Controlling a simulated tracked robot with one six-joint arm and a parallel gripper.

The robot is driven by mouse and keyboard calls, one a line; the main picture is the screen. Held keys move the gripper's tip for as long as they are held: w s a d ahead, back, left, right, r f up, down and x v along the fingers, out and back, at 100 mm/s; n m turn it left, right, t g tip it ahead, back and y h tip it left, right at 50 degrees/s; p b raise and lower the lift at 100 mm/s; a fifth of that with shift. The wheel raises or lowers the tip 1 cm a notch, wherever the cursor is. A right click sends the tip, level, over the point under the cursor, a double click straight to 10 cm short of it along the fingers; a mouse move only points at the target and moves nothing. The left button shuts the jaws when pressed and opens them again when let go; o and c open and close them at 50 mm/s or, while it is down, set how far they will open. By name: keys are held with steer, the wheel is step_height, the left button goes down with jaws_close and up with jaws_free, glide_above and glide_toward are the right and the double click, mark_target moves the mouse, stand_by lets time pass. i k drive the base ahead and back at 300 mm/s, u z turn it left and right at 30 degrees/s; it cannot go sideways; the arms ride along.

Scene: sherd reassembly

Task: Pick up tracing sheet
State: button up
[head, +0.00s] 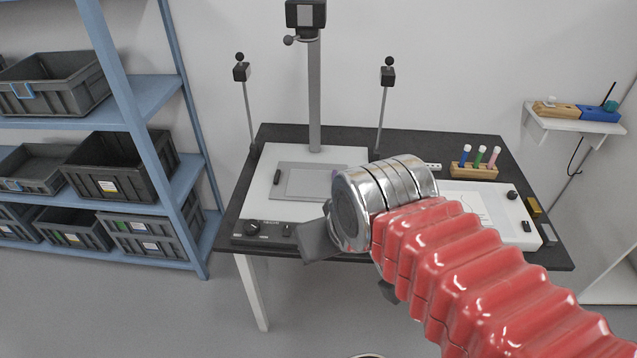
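A white sheet with faint drawn lines (467,203), which looks like the tracing sheet, lies on a white panel (516,227) at the right of the dark table. My arm hides its left and lower parts. My gripper (318,242) is at the end of the shiny metal wrist, over the table's front edge and left of the sheet, apart from it. Only one dark grey piece of it shows clearly, so its opening and anything between its fingers are hidden.
A copy stand with a column (314,95) and two lamps (241,72) (388,76) rises at the table's back left. A wooden holder (474,170) with three coloured pens stands behind the panel. Shelves with dark crates (122,166) are at left. A wall shelf (572,124) is at right.

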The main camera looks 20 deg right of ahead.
mark_target(301, 183)
steer(key=u, duration=0.05)
steer(key=i, duration=1)
steer(key=z, duration=0.05)
